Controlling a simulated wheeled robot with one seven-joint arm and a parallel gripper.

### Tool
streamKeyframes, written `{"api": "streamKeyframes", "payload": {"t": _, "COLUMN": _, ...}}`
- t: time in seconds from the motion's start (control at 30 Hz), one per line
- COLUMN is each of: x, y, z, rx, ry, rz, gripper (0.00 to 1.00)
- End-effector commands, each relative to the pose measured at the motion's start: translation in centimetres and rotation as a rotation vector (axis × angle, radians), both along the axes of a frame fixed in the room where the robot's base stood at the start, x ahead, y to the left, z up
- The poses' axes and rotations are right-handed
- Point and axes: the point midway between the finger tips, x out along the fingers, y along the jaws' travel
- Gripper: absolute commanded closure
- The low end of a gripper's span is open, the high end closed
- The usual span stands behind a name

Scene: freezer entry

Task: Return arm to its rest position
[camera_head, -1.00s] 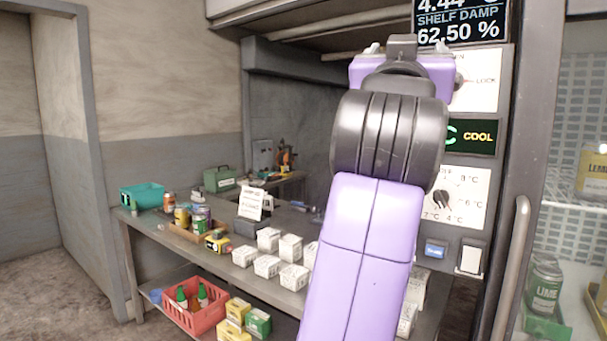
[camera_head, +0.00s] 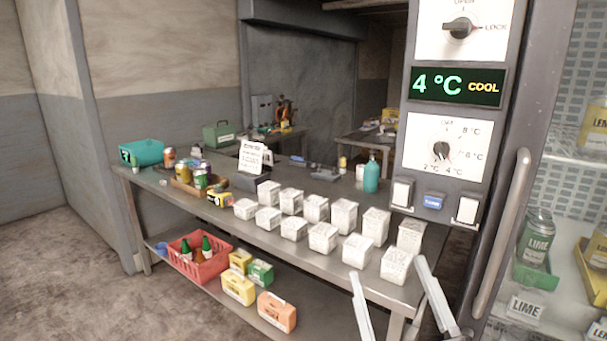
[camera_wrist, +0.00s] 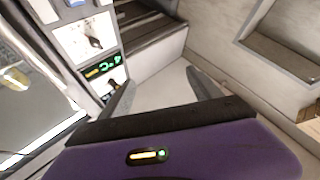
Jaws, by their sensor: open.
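My gripper (camera_wrist: 160,80) shows in the wrist view with its two dark fingers spread apart and nothing between them. In the head view, two pale bars at the bottom right, in front of the bench, look like its fingers. The purple arm links are out of the head view. The control panel (camera_head: 408,150) stands right of centre, with a green display (camera_head: 457,86) reading 4 °C COOL. Its upper knob (camera_head: 459,28) has its pointer toward LOCK. The panel shows tilted at the left of the wrist view (camera_wrist: 85,40).
A metal bench (camera_head: 325,258) holds several white boxes, a teal bottle (camera_head: 372,176) and a teal bin (camera_head: 141,153). A red basket (camera_head: 200,264) sits on its lower shelf. The freezer door handle (camera_head: 503,235) stands at right, beside shelves of cans. Floor at left is clear.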

Motion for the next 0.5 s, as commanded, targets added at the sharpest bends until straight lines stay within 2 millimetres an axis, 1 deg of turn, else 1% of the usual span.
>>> {"api": "streamKeyframes", "payload": {"t": 0.03, "x": -1.5, "y": -0.5, "z": -2.0, "rx": 0.000, "ry": 0.030, "rz": 0.012, "gripper": 0.27}}
{"api": "streamKeyframes", "payload": {"t": 0.17, "x": -5.1, "y": -1.5, "z": -5.8, "rx": 0.020, "ry": 0.090, "rz": 0.040, "gripper": 0.27}}
{"api": "streamKeyframes", "payload": {"t": 0.2, "x": -6.3, "y": -1.8, "z": -6.9, "rx": 0.026, "ry": 0.110, "rz": 0.047, "gripper": 0.27}}
{"api": "streamKeyframes", "payload": {"t": 0.27, "x": -8.1, "y": -2.4, "z": -8.4, "rx": 0.039, "ry": 0.141, "rz": 0.055, "gripper": 0.27}}
{"api": "streamKeyframes", "payload": {"t": 0.3, "x": -9.3, "y": -2.7, "z": -9.4, "rx": 0.049, "ry": 0.165, "rz": 0.059, "gripper": 0.27}}
{"api": "streamKeyframes", "payload": {"t": 0.37, "x": -11.2, "y": -3.2, "z": -10.7, "rx": 0.065, "ry": 0.200, "rz": 0.063, "gripper": 0.27}}
{"api": "streamKeyframes", "payload": {"t": 0.5, "x": -15.5, "y": -4.4, "z": -13.6, "rx": 0.107, "ry": 0.289, "rz": 0.059, "gripper": 0.27}}
